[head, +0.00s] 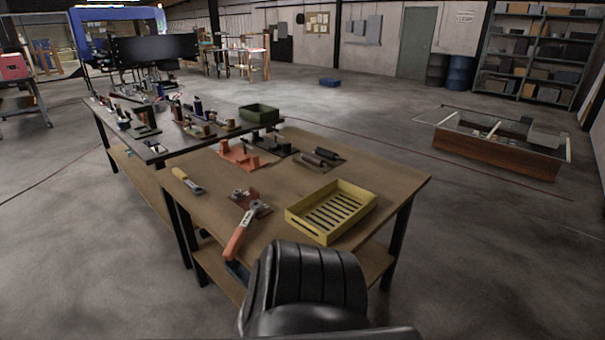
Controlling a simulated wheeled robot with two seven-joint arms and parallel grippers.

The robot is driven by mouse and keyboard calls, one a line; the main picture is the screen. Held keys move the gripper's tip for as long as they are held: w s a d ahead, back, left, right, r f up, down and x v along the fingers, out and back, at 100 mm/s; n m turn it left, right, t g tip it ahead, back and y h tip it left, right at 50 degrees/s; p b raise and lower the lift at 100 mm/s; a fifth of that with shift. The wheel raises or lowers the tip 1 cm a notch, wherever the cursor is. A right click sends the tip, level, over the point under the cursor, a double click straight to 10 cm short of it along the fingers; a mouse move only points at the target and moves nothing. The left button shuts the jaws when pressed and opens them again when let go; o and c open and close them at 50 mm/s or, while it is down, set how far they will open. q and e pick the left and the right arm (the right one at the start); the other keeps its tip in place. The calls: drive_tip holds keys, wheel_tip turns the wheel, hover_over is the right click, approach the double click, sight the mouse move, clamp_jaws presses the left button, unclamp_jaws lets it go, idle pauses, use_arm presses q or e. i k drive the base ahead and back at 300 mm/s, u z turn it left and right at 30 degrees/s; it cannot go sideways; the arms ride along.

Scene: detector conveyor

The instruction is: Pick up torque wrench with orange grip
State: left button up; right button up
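The torque wrench with the orange grip (238,238) lies on the near wooden table (290,155) in the head view. Neither of my grippers is in view.
A yellow slatted crate (372,196) stands right of the wrench. A yellow-handled tool (186,181) lies left. Reddish and dark fixtures line the table's back. A black padded chair-like object (310,275) blocks the near side. A second cluttered table (165,148) adjoins behind.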

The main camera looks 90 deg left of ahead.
sight(229, 252)
drive_tip(key=i, duration=1.8)
drive_tip(key=u, duration=3.9)
drive_tip(key=i, duration=0.6)
